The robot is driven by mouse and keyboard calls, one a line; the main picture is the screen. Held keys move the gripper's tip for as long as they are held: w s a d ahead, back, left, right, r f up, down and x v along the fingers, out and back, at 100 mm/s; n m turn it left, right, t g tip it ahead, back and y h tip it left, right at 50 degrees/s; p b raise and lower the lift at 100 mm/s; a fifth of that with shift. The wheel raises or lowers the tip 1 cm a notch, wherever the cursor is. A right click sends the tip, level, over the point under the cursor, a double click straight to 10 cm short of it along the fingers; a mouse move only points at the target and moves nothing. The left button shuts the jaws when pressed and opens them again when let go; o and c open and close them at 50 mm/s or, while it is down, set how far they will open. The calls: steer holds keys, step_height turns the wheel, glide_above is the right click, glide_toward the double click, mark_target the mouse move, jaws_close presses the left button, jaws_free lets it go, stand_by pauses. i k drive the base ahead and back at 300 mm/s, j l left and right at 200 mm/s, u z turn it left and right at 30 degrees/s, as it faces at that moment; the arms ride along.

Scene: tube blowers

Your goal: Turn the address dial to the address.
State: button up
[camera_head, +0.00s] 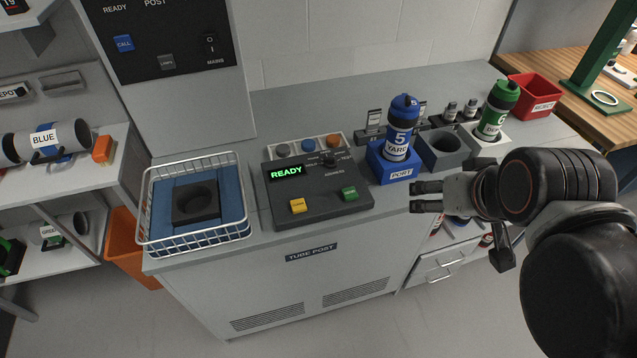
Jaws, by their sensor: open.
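The address dial (331,161) is a small dark knob at the upper right of the dark grey console (315,205), with small labels around it. Its exact pointing direction is too small to read. The console display (286,172) reads READY in green. A blue carrier (398,130) marked 5 YARD stands upright in the blue PORT holder (398,172). My gripper (417,196) is open and empty, reaching in from the right. It is to the right of the console, apart from the dial, in front of the port holder in the picture.
A wire basket (243,233) with a blue lining stands left of the console. A green carrier (496,110) stands in a holder at the right, beside an empty grey holder (466,143). A red REJECT bin (535,100) is behind it. The console carries yellow and green buttons.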

mark_target(329, 162)
steer(key=i+j, duration=0.35)
steer(key=j, duration=0.3)
steer(key=i+j, duration=0.2)
steer(key=j, duration=0.1)
